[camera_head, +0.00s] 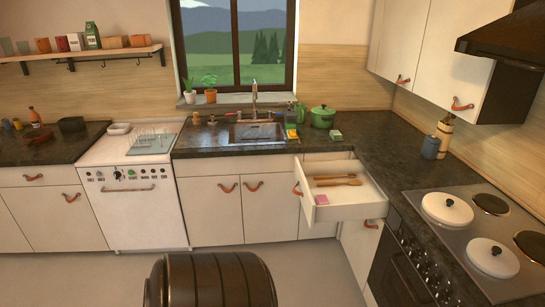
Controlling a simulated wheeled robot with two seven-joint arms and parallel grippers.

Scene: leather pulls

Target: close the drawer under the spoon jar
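A white drawer (345,213) stands pulled out from the right-hand run of cabinets, near the inner corner. Its front, with a brown leather pull (297,189), faces left. Inside lie long wooden utensils (337,181) and a small pink item (322,198). A tan jar (443,137) with wooden-looking tops stands on the right counter against the wall, and looks like the spoon jar. Neither of my grippers is in view.
The dark counter (385,165) overhangs the drawer. A lower cabinet pull (371,224) is below it. The floor (315,265) in front of the drawer looks clear.

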